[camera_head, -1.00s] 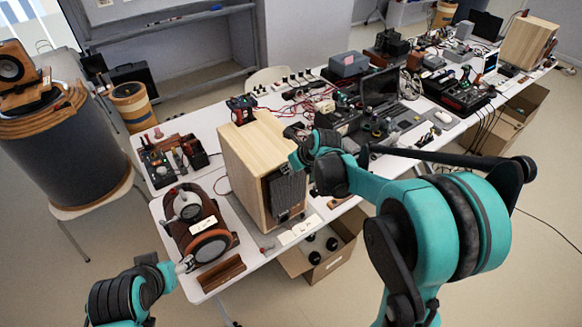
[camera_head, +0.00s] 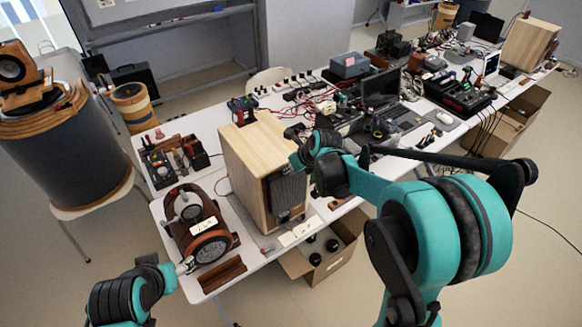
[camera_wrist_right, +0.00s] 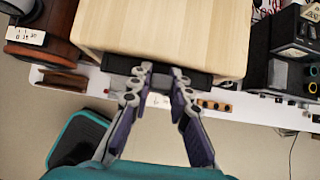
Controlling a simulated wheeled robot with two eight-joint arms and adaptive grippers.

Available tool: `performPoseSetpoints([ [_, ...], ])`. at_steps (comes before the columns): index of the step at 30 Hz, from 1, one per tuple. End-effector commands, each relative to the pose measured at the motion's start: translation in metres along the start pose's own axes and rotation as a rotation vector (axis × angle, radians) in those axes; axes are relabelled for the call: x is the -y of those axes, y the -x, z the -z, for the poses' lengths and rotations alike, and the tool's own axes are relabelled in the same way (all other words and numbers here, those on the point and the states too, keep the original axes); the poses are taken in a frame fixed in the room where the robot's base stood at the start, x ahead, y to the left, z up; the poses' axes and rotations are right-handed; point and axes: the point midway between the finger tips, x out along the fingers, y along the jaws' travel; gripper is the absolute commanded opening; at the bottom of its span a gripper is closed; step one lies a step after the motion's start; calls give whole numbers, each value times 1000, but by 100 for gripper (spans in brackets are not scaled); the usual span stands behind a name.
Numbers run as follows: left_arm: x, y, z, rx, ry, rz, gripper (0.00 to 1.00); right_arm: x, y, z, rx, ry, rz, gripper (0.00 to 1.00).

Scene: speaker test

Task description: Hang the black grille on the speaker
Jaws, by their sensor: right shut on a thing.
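The speaker is a pale wooden box (camera_head: 250,160) standing upright on the white table, left of the picture's middle. The black grille (camera_head: 289,193) is upright at its front face. In the right wrist view the grille (camera_wrist_right: 118,65) is a dark strip along the front edge of the speaker's top (camera_wrist_right: 160,30). I cannot tell whether it touches the front all over. My right gripper (camera_wrist_right: 158,76) is shut on the grille's top edge; my right arm partly hides this in the head view. My left gripper (camera_head: 184,266) is low at the table's front left corner, its fingers too small to read.
A brown device with round dials (camera_head: 197,228) stands left of the speaker, with a dark wooden block (camera_head: 222,273) in front. A laptop (camera_head: 385,95), cables and instruments crowd the table to the right. An open cardboard box (camera_head: 330,262) is on the floor below the front edge.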

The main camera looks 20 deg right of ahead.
Motion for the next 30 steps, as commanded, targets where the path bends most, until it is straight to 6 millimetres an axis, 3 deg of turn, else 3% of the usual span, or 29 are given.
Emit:
performPoseSetpoints([
  [30, 0, -6, -4, 0, 0, 0, 64, 0, -7, 5, 0, 0, 0, 0],
])
